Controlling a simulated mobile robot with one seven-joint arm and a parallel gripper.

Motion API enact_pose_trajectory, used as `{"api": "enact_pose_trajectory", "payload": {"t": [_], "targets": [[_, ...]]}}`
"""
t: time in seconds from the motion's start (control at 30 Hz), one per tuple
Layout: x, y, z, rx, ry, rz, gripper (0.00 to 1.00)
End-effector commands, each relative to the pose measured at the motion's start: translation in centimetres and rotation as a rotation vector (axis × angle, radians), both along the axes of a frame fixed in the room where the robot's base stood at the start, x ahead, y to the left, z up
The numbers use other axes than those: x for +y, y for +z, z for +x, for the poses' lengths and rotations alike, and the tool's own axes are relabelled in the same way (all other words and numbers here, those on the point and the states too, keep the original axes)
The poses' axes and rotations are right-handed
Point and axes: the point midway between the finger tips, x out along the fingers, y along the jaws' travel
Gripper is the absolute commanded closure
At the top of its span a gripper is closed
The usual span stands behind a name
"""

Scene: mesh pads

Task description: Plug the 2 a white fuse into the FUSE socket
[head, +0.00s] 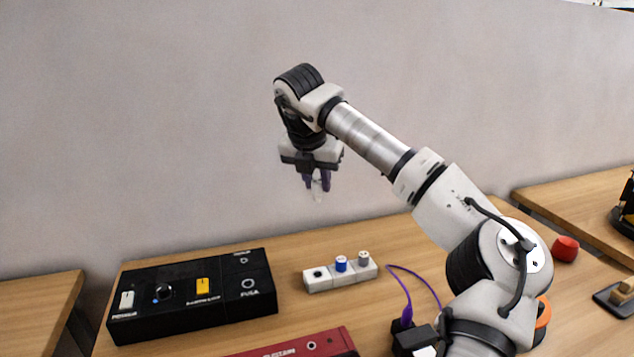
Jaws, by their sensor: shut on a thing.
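My gripper (317,182) is raised above the back of the table, pointing down, with purple fingertips. It is shut on a small whitish piece (318,196), which looks like the white fuse; its marking is too small to read. The black box (190,325) lies on the table to the lower left, below my gripper. The ring-shaped socket (248,283) at the right end of its top has white lettering that looks like FUSE. The socket looks empty. My gripper is well above the box and to the right of this socket.
A white holder block (319,285) stands right of the box, with a blue fuse (341,263) and a grey-white one (363,257); its left place looks empty. A red box (300,345) lies in front. A purple cable (408,300) and red knob (565,249) are to the right.

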Motion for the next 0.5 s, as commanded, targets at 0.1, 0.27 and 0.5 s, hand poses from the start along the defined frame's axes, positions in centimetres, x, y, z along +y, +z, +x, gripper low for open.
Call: {"api": "enact_pose_trajectory", "payload": {"t": [0.1, 0.27, 0.5], "targets": [[0.0, 0.6, 0.0, 0.000, 0.000, 0.000, 1.00], [0.0, 1.3, 0.0, 0.000, 0.000, 0.000, 1.00], [0.0, 2.1, 0.0, -0.001, -0.001, 0.000, 1.00]]}}
